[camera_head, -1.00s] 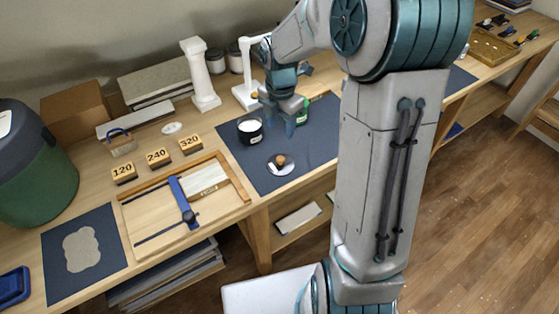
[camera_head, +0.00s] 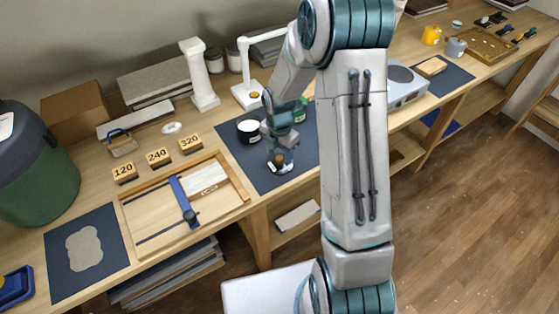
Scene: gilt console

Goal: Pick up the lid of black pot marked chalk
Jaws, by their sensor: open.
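A black pot (camera_head: 250,135) with white contents and a small white label stands open on the dark blue mat (camera_head: 260,179). The label is too small to read. A round lid (camera_head: 284,170) with a brown knob lies on the mat in front of the pot, to its right. My gripper (camera_head: 281,160) is open, pointing down at the lid, with its fingers around or just above the knob; I cannot tell if they touch it. The gripper partly hides the lid. A green pot (camera_head: 301,110) stands behind the gripper, partly hidden.
A white stand (camera_head: 247,92) and a white column (camera_head: 200,80) stand behind the mat. Wooden blocks marked 120, 240 and 320 (camera_head: 190,145) and a wooden frame with a blue bar (camera_head: 180,200) lie left. My arm hides part of the bench.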

